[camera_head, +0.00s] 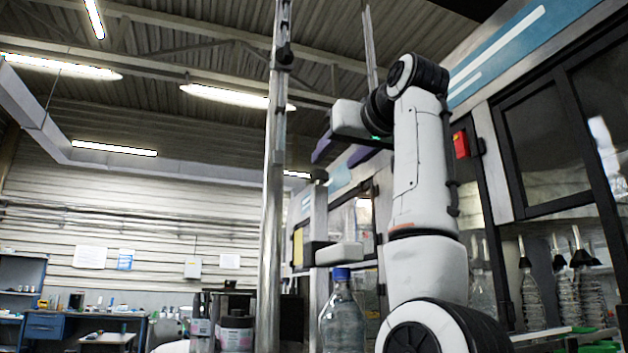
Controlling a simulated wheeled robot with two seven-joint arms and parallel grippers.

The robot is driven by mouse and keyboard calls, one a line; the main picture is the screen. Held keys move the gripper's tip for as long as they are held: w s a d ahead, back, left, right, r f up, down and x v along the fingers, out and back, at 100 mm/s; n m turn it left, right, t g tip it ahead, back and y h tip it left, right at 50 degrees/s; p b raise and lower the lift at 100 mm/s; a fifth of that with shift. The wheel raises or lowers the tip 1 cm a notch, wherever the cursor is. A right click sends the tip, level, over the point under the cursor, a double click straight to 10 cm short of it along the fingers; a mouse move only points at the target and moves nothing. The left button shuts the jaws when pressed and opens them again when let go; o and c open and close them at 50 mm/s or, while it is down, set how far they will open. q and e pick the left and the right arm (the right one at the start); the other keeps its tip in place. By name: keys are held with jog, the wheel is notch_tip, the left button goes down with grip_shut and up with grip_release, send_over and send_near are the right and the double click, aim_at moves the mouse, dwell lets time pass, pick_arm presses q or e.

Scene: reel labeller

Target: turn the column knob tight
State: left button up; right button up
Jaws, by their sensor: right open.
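A tall shiny metal column (272,200) stands left of centre. A small black fitting (284,54) sits high on it. A shorter post behind it has a black knob-like top (319,177). I cannot tell which of these is the column knob, or how tight it is. My right gripper (342,152) is at the end of my raised right arm, right of the tall column and above the shorter post. Its dark purple fingers are apart, with nothing seen between them. It appears clear of both dark parts. My left gripper is out of view.
A bottle with a blue cap (341,273) stands below, beside dark labelled containers (235,330). A glazed machine (545,140) with a red box (461,144) fills the right side. A blue workbench (60,326) is far left. Open air lies left of the column.

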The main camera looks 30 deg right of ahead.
aim_at(322, 173)
jog(key=p+x, duration=0.2)
jog(key=x, duration=0.5)
jog(key=shift+w+d+p, duration=0.1)
jog(key=shift+p, duration=0.25)
jog(key=shift+w+d, duration=0.1)
jog(key=shift+w, duration=0.3)
jog(key=shift+w+f, duration=0.1)
jog(key=shift+w, duration=0.15)
jog(key=c, duration=1.1)
jog(key=shift+o, duration=0.2)
